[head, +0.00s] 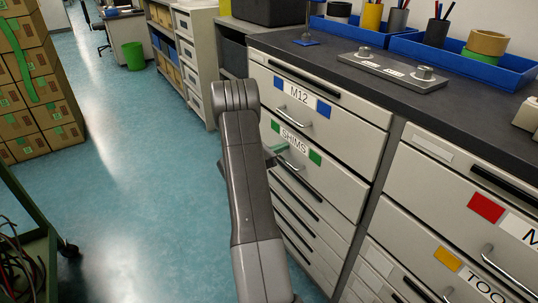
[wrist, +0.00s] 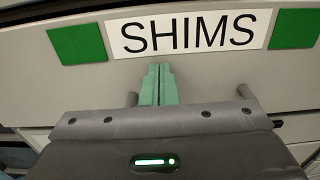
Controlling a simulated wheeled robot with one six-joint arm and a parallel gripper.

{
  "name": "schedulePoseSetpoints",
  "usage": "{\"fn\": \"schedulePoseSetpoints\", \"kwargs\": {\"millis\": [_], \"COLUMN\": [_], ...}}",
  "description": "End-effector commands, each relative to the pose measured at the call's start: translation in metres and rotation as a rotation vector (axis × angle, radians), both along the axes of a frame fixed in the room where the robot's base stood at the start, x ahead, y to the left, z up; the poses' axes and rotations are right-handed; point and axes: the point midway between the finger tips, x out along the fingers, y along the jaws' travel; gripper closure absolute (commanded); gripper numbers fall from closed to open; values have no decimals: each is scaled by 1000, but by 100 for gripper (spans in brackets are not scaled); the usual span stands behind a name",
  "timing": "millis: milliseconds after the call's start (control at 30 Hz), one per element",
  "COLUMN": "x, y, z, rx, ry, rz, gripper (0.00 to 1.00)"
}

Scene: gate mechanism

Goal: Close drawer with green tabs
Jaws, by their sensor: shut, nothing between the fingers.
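The drawer with green tabs (head: 335,187) is a light grey front labelled SHIMS, with a green tab at each end of its label. In the wrist view its face (wrist: 210,70) fills most of the picture. I cannot tell whether it stands slightly out or is flush. Its bar handle (head: 293,166) is below the label; in the wrist view my gripper hides most of it, leaving the end posts. My gripper (wrist: 157,68) is shut and empty, its pale green fingers pointing at the face just below the label. In the head view the fingers (head: 276,149) are at the drawer front; contact is unclear.
The M12 drawer (head: 330,110) with blue tabs is directly above, and several shallow drawers are below. A cabinet to the right has a drawer with a red tab (head: 486,208). Blue floor (head: 150,190) is open to the left, with a green cart (head: 35,240) at lower left.

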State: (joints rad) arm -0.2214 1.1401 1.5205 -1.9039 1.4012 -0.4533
Motion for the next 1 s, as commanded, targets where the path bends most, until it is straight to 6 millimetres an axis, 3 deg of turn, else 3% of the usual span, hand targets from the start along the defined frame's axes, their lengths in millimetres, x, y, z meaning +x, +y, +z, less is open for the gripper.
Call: {"fn": "schedulePoseSetpoints", "kwargs": {"millis": [200,667,833,1000], "x": [9,11,9,0], "y": [-12,-16,-10,8], "z": [0,3,3,1], "rx": [0,1,1,-1], "ry": [-2,-7,-8,-3], "rz": [0,-2,-1,0], "gripper": [100,100,100,100]}}
